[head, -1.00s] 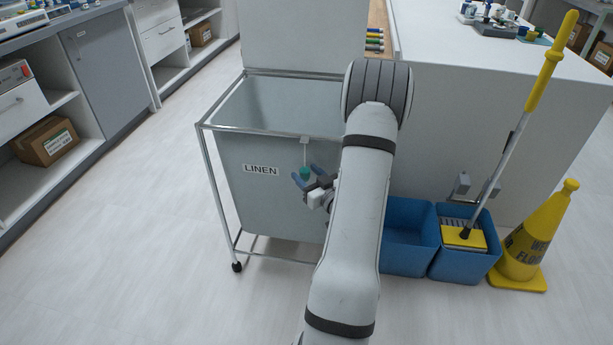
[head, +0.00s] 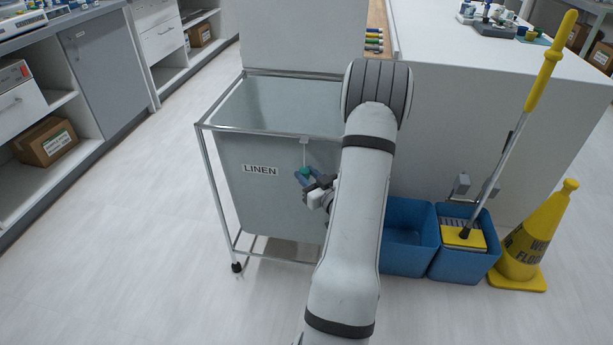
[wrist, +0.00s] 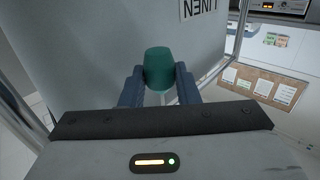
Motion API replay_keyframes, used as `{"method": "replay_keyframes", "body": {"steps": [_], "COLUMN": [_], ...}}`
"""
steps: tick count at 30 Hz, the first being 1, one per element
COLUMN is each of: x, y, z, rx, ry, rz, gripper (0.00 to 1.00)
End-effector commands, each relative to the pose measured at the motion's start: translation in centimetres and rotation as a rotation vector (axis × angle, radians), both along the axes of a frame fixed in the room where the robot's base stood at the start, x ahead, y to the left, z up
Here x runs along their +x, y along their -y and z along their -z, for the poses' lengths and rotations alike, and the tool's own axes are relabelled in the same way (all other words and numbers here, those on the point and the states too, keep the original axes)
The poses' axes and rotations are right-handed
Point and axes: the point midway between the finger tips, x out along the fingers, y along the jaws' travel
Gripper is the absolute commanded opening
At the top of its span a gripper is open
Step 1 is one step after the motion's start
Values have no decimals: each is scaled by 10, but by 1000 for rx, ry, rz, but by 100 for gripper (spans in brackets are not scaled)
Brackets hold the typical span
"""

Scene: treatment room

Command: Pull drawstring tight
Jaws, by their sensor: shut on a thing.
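The drawstring (head: 304,153) is a thin pale cord hanging from a small tab at the top front rim of the grey linen hamper (head: 262,205). A green toggle (head: 305,172) is at its lower end. My gripper (head: 304,176) is shut on this toggle in front of the hamper, right of the LINEN label (head: 260,170). In the wrist view the green toggle (wrist: 158,68) sits between the two blue fingers, with its top standing past the fingertips.
The hamper's metal frame (head: 206,170) stands on castors, its lid raised at the back. Blue mop buckets (head: 409,238), a yellow mop (head: 540,80) and a yellow wet-floor cone (head: 535,240) stand to the right. The floor at left is clear.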

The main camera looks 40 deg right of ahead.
Motion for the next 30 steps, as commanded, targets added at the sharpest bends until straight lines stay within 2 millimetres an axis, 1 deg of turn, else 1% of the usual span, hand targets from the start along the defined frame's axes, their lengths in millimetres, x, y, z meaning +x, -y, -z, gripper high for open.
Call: {"method": "replay_keyframes", "body": {"steps": [5, 8, 14, 21, 24, 27, 30], "x": [0, 0, 0, 0, 0, 0, 0], "y": [0, 0, 0, 0, 0, 0, -1], "z": [15, 28, 67, 121, 141, 154, 162], "rx": [0, 0, 1, 0, 1, 1, 0], "ry": [0, 0, 0, -1, -1, -1, 0], "rz": [0, 0, 0, 0, 0, -1, -1], "gripper": [0, 0, 0, 0, 0, 0, 0]}}
